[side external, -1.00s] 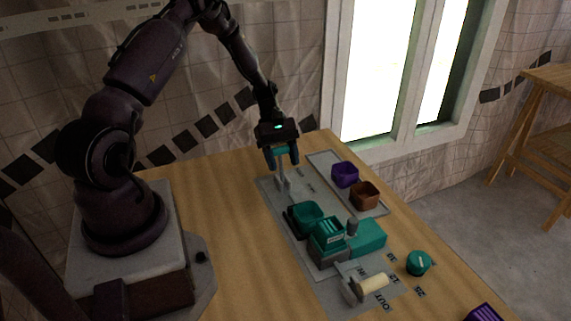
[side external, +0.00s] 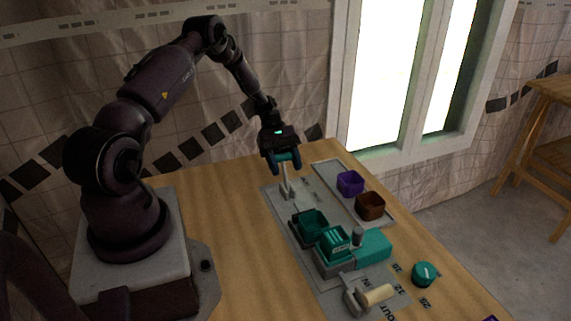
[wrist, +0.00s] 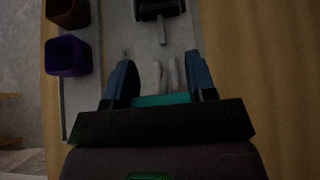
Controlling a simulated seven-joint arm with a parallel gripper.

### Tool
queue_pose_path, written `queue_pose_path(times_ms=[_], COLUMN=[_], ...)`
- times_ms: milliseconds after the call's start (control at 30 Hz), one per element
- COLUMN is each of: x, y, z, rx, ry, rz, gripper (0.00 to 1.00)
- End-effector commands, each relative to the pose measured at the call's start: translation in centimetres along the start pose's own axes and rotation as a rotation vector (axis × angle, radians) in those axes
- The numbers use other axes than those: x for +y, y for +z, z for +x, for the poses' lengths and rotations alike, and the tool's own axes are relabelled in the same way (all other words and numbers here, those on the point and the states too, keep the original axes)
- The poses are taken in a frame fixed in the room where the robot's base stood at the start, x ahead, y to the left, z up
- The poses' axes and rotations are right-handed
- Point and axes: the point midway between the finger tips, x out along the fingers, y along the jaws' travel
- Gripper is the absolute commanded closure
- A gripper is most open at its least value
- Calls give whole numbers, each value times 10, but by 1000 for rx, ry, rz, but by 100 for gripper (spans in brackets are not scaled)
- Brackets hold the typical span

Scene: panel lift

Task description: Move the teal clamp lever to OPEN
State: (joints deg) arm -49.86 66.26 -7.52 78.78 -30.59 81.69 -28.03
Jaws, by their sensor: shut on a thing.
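The teal clamp lever (wrist: 162,99) shows as a teal crossbar between my gripper's two blue fingers in the wrist view. Its pale grey arms run up the picture from the bar. My gripper (side external: 285,163) is shut on this bar at the far end of the grey panel (side external: 312,190). In the side view the lever's light grey upright (side external: 285,184) stands below the fingers, and the bar is mostly hidden by them. I cannot read the OPEN mark or tell the lever's exact angle.
A purple bin (side external: 350,183) and a brown bin (side external: 370,206) stand on a tray right of the lever. Nearer are a teal open box (side external: 311,224), a teal block unit (side external: 333,245), a cream-handled crank (side external: 377,294) and a teal knob (side external: 424,273). Bare wood lies left.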

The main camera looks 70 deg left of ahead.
Motion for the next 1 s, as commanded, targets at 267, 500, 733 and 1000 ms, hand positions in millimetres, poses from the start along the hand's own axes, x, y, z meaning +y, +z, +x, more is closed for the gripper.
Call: queue_pose_path(times_ms=[267, 500, 733, 1000], x=[0, 0, 0, 0], y=[-1, -1, -2, -2], z=[-1, -2, -33, -94], rx=[5, 4, 8, 7], ry=[4, 3, 6, 7], rz=[0, 0, 0, 0], gripper=[23, 23, 23, 23])
